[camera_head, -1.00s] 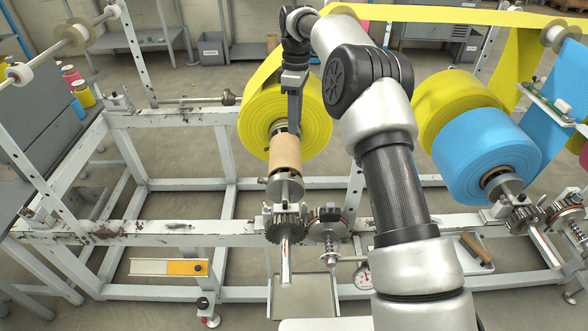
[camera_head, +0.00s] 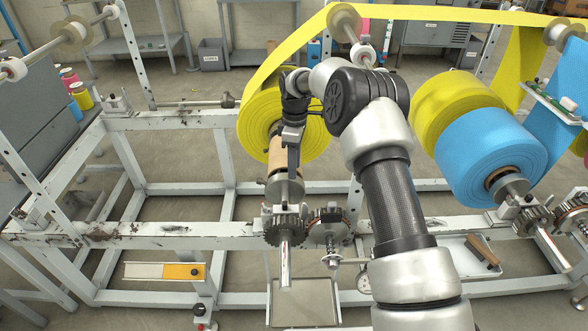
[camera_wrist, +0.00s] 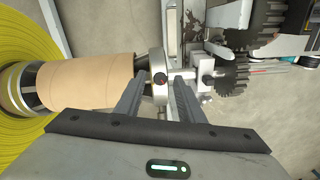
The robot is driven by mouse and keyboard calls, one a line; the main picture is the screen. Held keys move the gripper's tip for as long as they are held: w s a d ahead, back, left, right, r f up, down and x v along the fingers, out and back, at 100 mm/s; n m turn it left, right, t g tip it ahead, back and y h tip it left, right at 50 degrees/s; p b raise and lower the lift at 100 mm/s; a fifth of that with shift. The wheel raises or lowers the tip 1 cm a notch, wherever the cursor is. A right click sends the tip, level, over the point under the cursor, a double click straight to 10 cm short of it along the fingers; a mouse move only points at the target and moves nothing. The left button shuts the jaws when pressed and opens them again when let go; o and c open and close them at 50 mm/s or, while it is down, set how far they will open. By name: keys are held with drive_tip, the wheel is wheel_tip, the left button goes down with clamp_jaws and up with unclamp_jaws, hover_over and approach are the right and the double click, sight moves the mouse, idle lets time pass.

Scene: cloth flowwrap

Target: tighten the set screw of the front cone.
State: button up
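The front cone (camera_head: 285,188) is a grey metal disc-shaped piece on the shaft, at the near end of the cardboard core (camera_head: 278,157) of the left yellow roll (camera_head: 262,130). In the wrist view the cone (camera_wrist: 156,62) is in the middle, beside the tan core (camera_wrist: 90,82). A small dark screw head with a reddish mark, apparently the set screw (camera_wrist: 160,78), shows on its rim. My gripper (camera_wrist: 160,84) is open, its two fingers apart on either side of the screw. In the head view my gripper (camera_head: 293,170) is over the cone; whether it touches is unclear.
Dark gears (camera_head: 285,226) and a spring-loaded shaft (camera_head: 331,246) sit just in front of the cone, on the white frame rail (camera_head: 160,234). A yellow web (camera_head: 300,50) runs up from the roll. A blue roll (camera_head: 485,155) stands to the right. A tray with a wooden-handled tool (camera_head: 480,250) is lower right.

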drive_tip(key=shift+f, duration=0.45)
drive_tip(key=shift+c, duration=0.4)
clamp_jaws()
